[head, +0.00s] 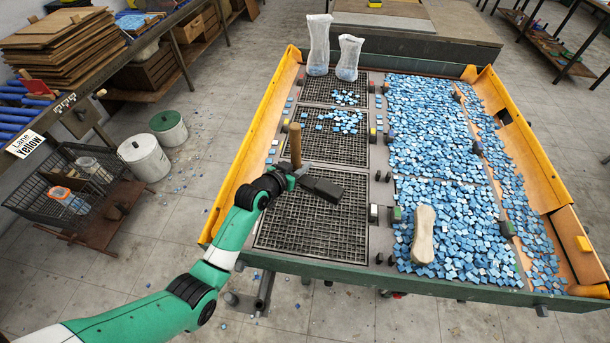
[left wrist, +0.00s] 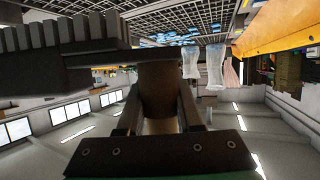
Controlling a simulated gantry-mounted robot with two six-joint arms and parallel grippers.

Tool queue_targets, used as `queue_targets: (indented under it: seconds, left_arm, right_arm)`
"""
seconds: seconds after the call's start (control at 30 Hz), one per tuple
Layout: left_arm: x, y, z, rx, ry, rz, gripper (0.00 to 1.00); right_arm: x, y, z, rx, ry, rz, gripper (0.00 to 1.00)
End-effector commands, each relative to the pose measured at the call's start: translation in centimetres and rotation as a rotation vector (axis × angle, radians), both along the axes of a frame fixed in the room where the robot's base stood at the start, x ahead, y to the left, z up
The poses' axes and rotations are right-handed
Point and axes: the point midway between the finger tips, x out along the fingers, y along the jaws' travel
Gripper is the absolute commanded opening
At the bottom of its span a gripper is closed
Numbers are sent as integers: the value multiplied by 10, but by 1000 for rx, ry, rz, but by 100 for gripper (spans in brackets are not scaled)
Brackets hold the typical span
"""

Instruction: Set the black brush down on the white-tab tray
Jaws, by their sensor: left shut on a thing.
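The black brush (head: 322,189) is in my left gripper (head: 296,172), over the near grid tray (head: 300,232) in the left column. Its wooden handle stands up above the jaws and its dark head points right. In the left wrist view the brown handle (left wrist: 160,95) is between the two fingers, and the ridged black head (left wrist: 60,38) reaches left. The gap between brush and tray is hard to judge. A pale tab (head: 373,213) sits at the near tray's right edge and may be the white one. My right gripper is not in view.
The near grid tray is bare; the middle tray (head: 335,150) and far tray hold some blue tiles. Blue tiles (head: 440,120) cover the right trays, with a pale rounded object (head: 424,235) on them. Two clear bags (head: 318,45) stand at the far left corner. A yellow rim (head: 255,140) borders the table.

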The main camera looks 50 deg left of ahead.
Motion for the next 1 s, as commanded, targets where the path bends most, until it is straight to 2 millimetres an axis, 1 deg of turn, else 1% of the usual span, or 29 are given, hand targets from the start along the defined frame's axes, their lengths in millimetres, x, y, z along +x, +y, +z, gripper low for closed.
queue_targets:
  seconds: [0.13,0.27,0.6,0.7,0.83,1.0]
  left_arm:
    - [0,0,-2,1,-2,0,0]
    - [0,0,-12,1,-2,0,0]
    - [0,-1,-55,1,-3,-1,0]
    - [0,-1,-64,1,-3,-1,0]
    - [0,-1,-68,1,-3,-1,0]
    - [0,-1,-67,1,-3,-1,0]
  right_arm:
    - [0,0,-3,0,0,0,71]
    - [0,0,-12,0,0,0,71]
    - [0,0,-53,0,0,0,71]
    - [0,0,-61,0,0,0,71]
    - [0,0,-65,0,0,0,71]
    - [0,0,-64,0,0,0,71]
